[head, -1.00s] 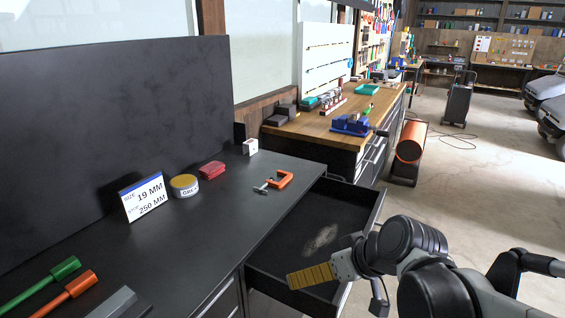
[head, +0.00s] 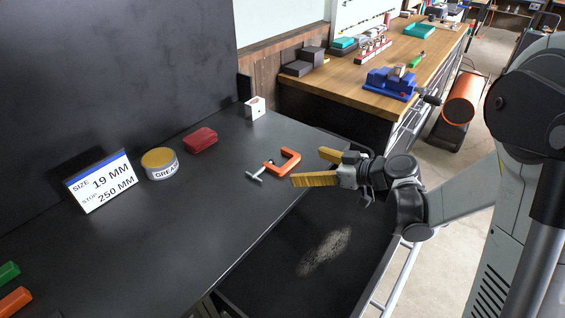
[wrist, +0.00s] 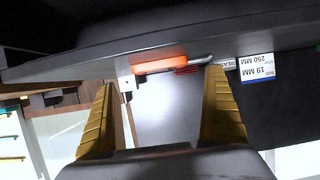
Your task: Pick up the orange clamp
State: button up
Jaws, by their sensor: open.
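The orange clamp (head: 282,163), a C-shaped frame with a grey screw and T-handle, lies on the dark bench top (head: 215,215) near its right edge. My gripper (head: 325,167) has yellow ribbed fingers, is open and empty, and is just right of the clamp in the head view. In the wrist view, the gripper (wrist: 160,125) shows its two fingers apart, with the clamp (wrist: 160,64) seen edge-on beyond them, above the gap. I see no contact between fingers and clamp.
An open drawer (head: 270,290) is below the bench edge. A red block (head: 200,140), a grease tin (head: 160,163), a size sign (head: 101,183) and a white block (head: 255,108) stand behind and left of the clamp. A blue vise (head: 388,84) is on the wooden bench.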

aim_at(290, 163)
jog(key=b+x, duration=0.2)
jog(key=x, duration=0.4)
jog(key=shift+w+a+f, duration=0.15)
jog(key=shift+f, duration=0.1)
jog(key=shift+r, duration=0.15)
jog(key=c, duration=1.1)
jog(key=r+p, duration=0.1)
jog(key=r, duration=0.1)
jog(key=r+p, duration=0.1)
jog(key=r, duration=0.2)
jog(key=shift+d, duration=0.25)
jog(key=shift+c, duration=0.3)
jog(key=r+p+v, duration=0.1)
jog(key=p+v, duration=0.3)
jog(key=v, duration=0.8)
jog(key=shift+w, duration=0.2)
